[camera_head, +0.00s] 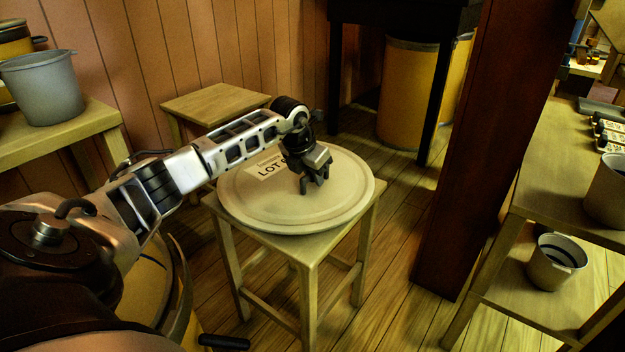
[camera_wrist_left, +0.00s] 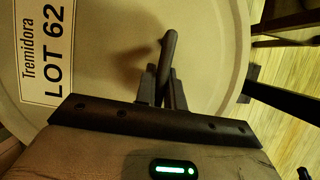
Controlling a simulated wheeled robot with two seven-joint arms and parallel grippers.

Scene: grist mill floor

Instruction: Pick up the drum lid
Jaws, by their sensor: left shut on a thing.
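The drum lid (camera_head: 345,205) is a wide, round, pale beige disc with a raised rim. It lies flat on a wooden stool (camera_head: 308,251) in the middle of the head view. A white label (camera_wrist_left: 42,52) on it reads "Tremidora LOT 62". My left gripper (camera_head: 316,188) reaches over the lid from the left and points down at its middle. In the left wrist view the fingers (camera_wrist_left: 161,90) are close together on a dark upright grip (camera_wrist_left: 170,48) of the lid. The fingers partly hide this grip. My right gripper is not in view.
A yellow drum (camera_head: 155,290) stands low at left, partly behind my arm. A grey bucket (camera_head: 42,88) sits on a bench at left. Another stool (camera_head: 215,102) stands by the wall. A dark red post (camera_head: 474,150) and wooden shelving (camera_head: 560,175) stand at right.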

